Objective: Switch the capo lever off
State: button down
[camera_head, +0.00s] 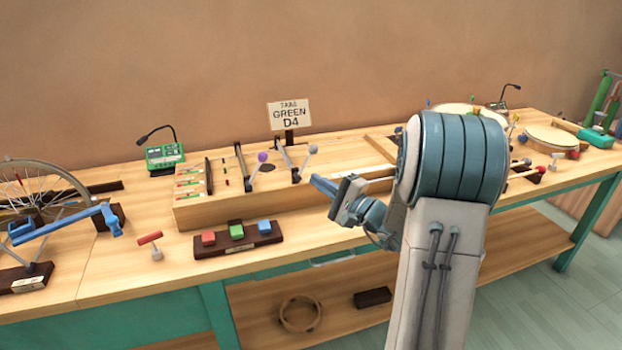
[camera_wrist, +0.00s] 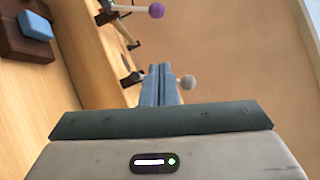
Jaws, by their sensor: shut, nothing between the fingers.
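Two levers with round knobs stand on top of a long wooden box (camera_head: 240,213) on the bench. One has a purple knob (camera_head: 262,156), which also shows at the top of the wrist view (camera_wrist: 156,10). The other has a grey knob (camera_head: 312,148), seen just right of my fingertips in the wrist view (camera_wrist: 187,82). I cannot read a label saying which is the capo lever. My gripper (camera_head: 318,182) is shut and empty, just in front of the grey-knob lever. Its closed fingers (camera_wrist: 161,75) partly hide that lever's stem. I cannot tell whether they touch it.
A block with red, green and blue buttons (camera_head: 237,243) sits in front of the box. A sign reading GREEN D4 (camera_head: 289,115) stands behind. A green device with a lamp (camera_head: 165,153) and a spoked wheel (camera_head: 25,190) are at left. Drums (camera_head: 552,137) are at right, beyond my arm.

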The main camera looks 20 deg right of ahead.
jog(key=w+a+r, duration=0.2)
jog(key=w+a, duration=0.5)
jog(key=a, duration=0.1)
jog(key=shift+r+p, duration=0.3)
jog(key=shift+w+d+r, duration=0.1)
